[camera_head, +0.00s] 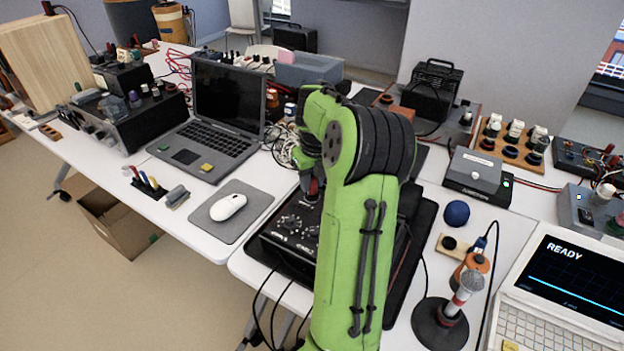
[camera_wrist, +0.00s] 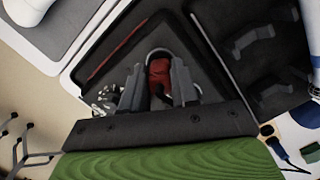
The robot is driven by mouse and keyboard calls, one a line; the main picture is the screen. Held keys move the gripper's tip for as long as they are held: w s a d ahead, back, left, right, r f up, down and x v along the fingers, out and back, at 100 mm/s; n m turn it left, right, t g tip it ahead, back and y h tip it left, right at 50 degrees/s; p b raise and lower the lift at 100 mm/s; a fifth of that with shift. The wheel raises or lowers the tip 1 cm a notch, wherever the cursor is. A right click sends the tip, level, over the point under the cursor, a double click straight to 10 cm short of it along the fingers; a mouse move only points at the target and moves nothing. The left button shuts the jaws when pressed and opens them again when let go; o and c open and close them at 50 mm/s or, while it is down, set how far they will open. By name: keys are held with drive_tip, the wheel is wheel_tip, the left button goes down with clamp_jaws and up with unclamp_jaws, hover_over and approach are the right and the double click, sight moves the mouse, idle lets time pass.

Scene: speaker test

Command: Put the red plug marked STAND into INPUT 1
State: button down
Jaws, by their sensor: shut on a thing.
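My gripper (camera_head: 312,180) is at the end of my green arm, low over a black box with knobs (camera_head: 284,238). In the wrist view my gripper (camera_wrist: 157,88) has its two grey fingers on either side of a red plug (camera_wrist: 160,76) and is shut on it. A bit of red also shows under the gripper in the head view. I cannot read any marking on the plug. My arm hides much of the black box and what lies behind it. I cannot make out the INPUT 1 label in either view.
A laptop (camera_head: 222,100) and a white mouse (camera_head: 228,207) on a grey pad stand left of the box. Dark cables hang over the front edge.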

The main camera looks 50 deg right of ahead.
drive_tip(key=shift+f, duration=0.2)
drive_tip(key=c, duration=0.8)
unclamp_jaws()
drive_tip(key=shift+r, duration=0.1)
drive_tip(key=r+p, duration=0.1)
drive_tip(key=r, duration=0.4)
drive_tip(key=s+r+p, duration=0.1)
drive_tip(key=r+p, duration=0.1)
drive_tip(key=r, duration=0.3)
drive_tip(key=s+a+r+p, duration=0.1)
drive_tip(key=r+p, duration=0.1)
drive_tip(key=r, duration=0.3)
drive_tip(key=shift+r, duration=0.25)
